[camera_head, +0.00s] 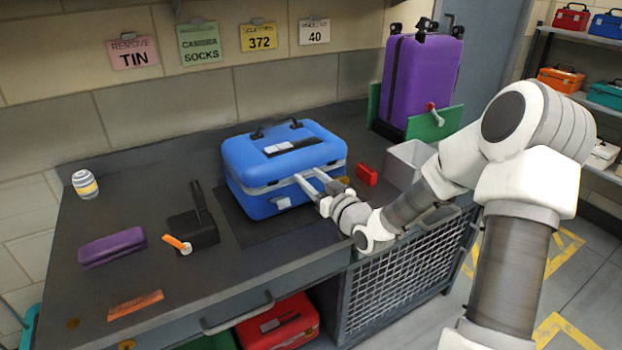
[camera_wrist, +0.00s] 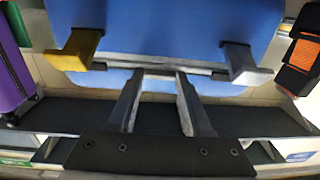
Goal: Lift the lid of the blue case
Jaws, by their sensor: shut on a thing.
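My gripper (camera_head: 308,180) reaches the case's front from the right. Its fingertips (camera_wrist: 160,74) are between the two latches at the seam, shut on the lid's front edge with a gap between the fingers. The exact contact is hard to see.
A purple suitcase (camera_head: 421,80) stands behind right by a green panel (camera_head: 432,124). A red block (camera_head: 366,175) and grey bin (camera_head: 405,160) are right of the case. A black device (camera_head: 192,232), purple case (camera_head: 112,246) and can (camera_head: 85,184) are left.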

